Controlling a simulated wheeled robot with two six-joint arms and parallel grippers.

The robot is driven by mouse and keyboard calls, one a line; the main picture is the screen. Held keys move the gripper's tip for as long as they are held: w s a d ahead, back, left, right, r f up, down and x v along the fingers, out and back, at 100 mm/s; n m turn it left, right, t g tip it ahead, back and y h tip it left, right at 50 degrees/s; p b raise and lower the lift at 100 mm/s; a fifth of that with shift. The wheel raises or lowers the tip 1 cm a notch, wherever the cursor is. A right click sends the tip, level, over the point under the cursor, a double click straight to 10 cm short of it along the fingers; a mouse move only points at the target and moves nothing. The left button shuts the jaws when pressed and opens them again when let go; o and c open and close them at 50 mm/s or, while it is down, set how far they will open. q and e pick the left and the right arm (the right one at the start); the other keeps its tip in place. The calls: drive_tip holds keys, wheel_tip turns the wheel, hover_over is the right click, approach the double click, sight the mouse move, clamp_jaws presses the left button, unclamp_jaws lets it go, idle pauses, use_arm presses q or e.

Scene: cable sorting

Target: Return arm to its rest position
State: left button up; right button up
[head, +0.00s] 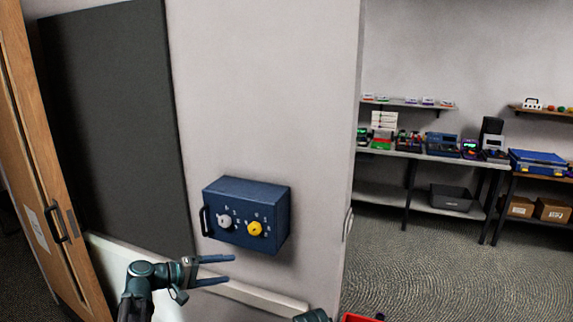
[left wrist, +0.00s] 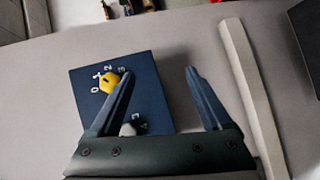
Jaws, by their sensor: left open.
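My left gripper (head: 230,271) comes in from the lower left in the head view, in front of the wall and below a blue box. Its two fingers are apart with nothing between them; they also show open in the left wrist view (left wrist: 158,95). The blue box (head: 276,205) is fixed on the wall, with a grey knob (head: 224,221), a yellow knob (head: 255,229) and a black handle at its left side. In the left wrist view one finger overlaps the box (left wrist: 150,75) and partly covers the yellow knob (left wrist: 106,84). Contact cannot be told. My right gripper cannot be made out.
A pale rail (head: 262,297) runs along the wall below the box. A dark panel (head: 110,120) and a wooden door (head: 38,170) stand at the left. A red-edged object (head: 360,318) shows at the bottom. Shelves with devices (head: 430,155) stand beyond open floor at the right.

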use_arm(q)
drive_tip(key=s+d+f+m+g+y, duration=0.1)
drive_tip(key=s+d+f+m+g, duration=0.15)
drive_tip(key=d, duration=0.25)
drive_tip(key=s+d+f+m+g+y, duration=0.1)
drive_tip(key=s+d+f+g, duration=0.1)
drive_tip(key=s+d+f, duration=0.25)
drive_tip(key=s+d+f+m+g+y, duration=0.2)
drive_tip(key=s+f+m+y, duration=0.1)
drive_tip(key=s, duration=0.5)
drive_tip(key=s+d+f+m+g+y, duration=0.1)
drive_tip(key=s+d+f+m+y, duration=0.2)
drive_tip(key=s+f+y, duration=0.2)
drive_tip(key=s+y, duration=0.3)
drive_tip(key=s, duration=0.1)
drive_tip(key=shift+g, duration=0.35)
drive_tip(key=shift+m, duration=0.25)
